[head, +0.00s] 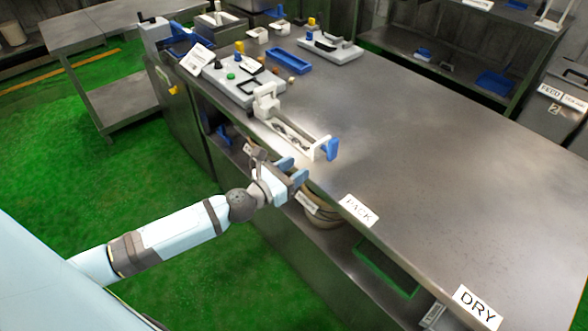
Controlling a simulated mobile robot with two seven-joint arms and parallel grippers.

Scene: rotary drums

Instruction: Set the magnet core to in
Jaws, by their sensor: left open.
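A white fixture (272,107) with a long open frame sits near the front edge of the steel table. A blue end piece (332,149) is at its right end, and small dark parts show inside the frame. This looks like the magnet core device, but I cannot read a label on it or tell its in or out position. My left gripper (297,178) is open and empty. It is just in front of the table edge, below and left of the blue end piece, apart from it. My right gripper is not in view.
A grey control panel (229,84) with coloured knobs stands left of the fixture. A blue tray (289,61) and another device (329,46) are farther back. PACK (359,210) and DRY (477,307) signs mark the front edge. The table's right half is clear.

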